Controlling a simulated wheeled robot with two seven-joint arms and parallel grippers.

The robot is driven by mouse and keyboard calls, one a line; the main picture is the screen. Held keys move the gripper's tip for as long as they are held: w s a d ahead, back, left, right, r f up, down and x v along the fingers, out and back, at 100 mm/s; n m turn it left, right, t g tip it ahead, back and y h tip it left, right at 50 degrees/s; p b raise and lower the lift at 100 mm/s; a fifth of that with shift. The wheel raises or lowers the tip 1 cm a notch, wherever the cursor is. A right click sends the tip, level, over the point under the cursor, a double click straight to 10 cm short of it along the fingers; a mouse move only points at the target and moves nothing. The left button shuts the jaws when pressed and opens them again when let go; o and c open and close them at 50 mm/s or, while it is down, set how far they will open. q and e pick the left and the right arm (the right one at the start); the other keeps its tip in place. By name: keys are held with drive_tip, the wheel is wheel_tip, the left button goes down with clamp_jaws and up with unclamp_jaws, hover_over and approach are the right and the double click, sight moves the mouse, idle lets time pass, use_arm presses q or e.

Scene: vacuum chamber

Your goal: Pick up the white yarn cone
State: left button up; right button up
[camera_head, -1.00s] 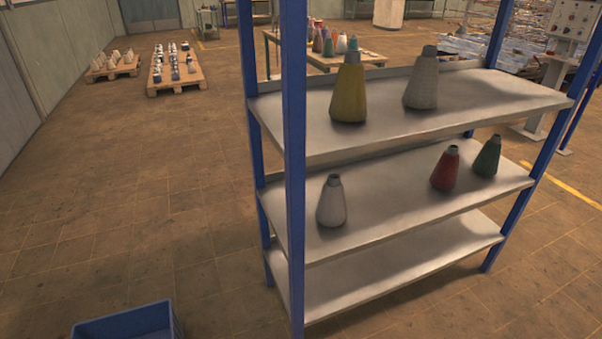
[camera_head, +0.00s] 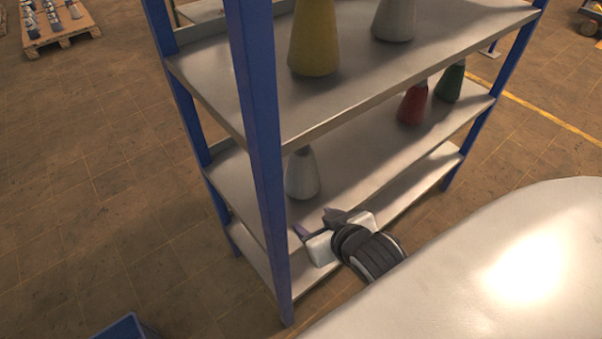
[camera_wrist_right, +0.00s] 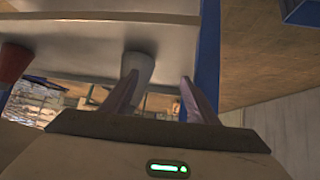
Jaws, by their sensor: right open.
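A white yarn cone (camera_head: 302,176) stands upright on the middle shelf, just behind the blue front post, which hides part of its left side. My right gripper (camera_head: 314,222) is at the front edge of that shelf, in front of the cone and apart from it. Its fingers are open and empty. In the right wrist view the white cone (camera_wrist_right: 138,68) shows beyond the fingers, nearer the left finger than the middle of the gap (camera_wrist_right: 159,88). A second pale grey-white cone (camera_head: 395,20) stands on the top shelf. My left gripper is out of view.
A yellow cone (camera_head: 314,45) stands on the top shelf (camera_head: 380,85). A red cone (camera_head: 412,104) and a green cone (camera_head: 450,83) stand farther right on the middle shelf. The blue post (camera_head: 257,130) is close left of my right gripper. A blue bin (camera_head: 126,328) is on the floor.

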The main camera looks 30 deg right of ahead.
sight(304, 148)
drive_tip(key=w+d+r+m+t+h, duration=0.3)
drive_tip(key=w+d+r, duration=0.3)
drive_tip(key=w+r, duration=0.15)
drive_tip(key=x, duration=1)
drive_tip(key=shift+w+a+r, duration=0.2)
drive_tip(key=shift+a+r, duration=0.05)
drive_tip(key=shift+a, duration=0.15)
clamp_jaws()
drive_tip(key=shift+r+t, duration=0.15)
drive_tip(key=shift+t, duration=0.15)
